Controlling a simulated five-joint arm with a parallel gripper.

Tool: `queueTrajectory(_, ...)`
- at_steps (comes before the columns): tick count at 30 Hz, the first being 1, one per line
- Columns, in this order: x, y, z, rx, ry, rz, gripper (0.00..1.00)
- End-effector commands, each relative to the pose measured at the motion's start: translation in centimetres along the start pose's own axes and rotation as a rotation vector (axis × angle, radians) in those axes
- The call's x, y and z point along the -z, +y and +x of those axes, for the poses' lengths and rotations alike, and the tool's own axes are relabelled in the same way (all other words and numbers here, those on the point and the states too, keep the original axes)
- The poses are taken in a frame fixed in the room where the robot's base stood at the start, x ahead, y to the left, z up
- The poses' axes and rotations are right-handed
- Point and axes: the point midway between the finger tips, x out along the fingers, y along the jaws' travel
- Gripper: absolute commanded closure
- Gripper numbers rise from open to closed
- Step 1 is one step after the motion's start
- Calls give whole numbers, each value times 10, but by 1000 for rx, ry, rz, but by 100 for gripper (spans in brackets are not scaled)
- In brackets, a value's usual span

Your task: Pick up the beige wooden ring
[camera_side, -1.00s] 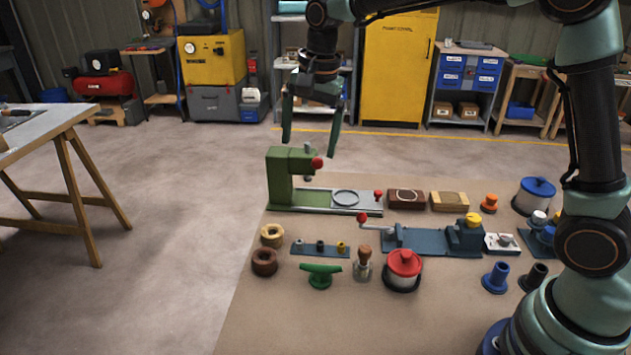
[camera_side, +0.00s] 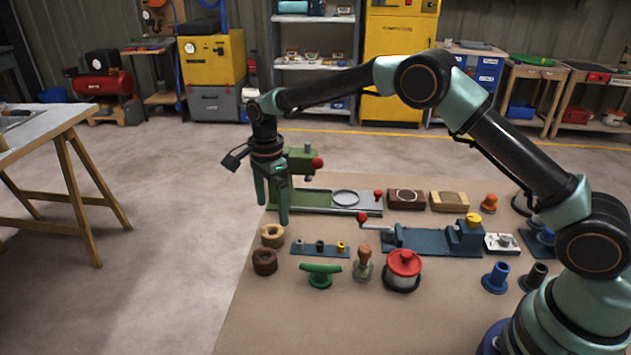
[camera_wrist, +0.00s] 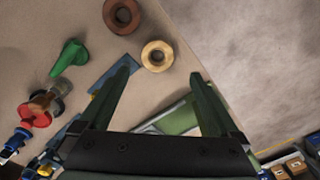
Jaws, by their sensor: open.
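The beige wooden ring (camera_side: 272,236) lies on the tan mat near its left edge, just behind a dark brown ring (camera_side: 264,262). My gripper (camera_side: 272,212) is open and empty, pointing down above and slightly behind the beige ring in the side view. In the wrist view the beige ring (camera_wrist: 157,56) lies beyond the fingertips, roughly between their lines, and the brown ring (camera_wrist: 122,16) is up and to its left. My two green fingers (camera_wrist: 162,72) are spread wide. Nothing touches the beige ring.
A green press (camera_side: 305,165) with a grey bed stands behind, close to my gripper. A blue strip with small pegs (camera_side: 320,250) lies right of the ring. A green handle (camera_side: 320,275) and a red-lidded pot (camera_side: 403,268) are farther right. Bare floor lies left.

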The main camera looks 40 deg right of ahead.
Motion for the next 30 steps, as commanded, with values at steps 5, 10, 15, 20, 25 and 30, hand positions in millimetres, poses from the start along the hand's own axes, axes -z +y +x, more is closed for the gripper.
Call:
queueTrajectory(5, 0, 0, 13, 0, 0, -1, 2)
queueTrajectory(10, -1, 4, 33, -5, 1, -1, 2)
queueTrajectory(15, -1, 5, 55, -2, 0, -1, 2)
queueTrajectory(20, -1, 5, 64, 0, 0, -1, 2)
queueTrajectory(25, -2, 5, 63, 1, 0, -1, 2)
queueTrajectory(30, -2, 5, 63, 1, 0, -1, 60)
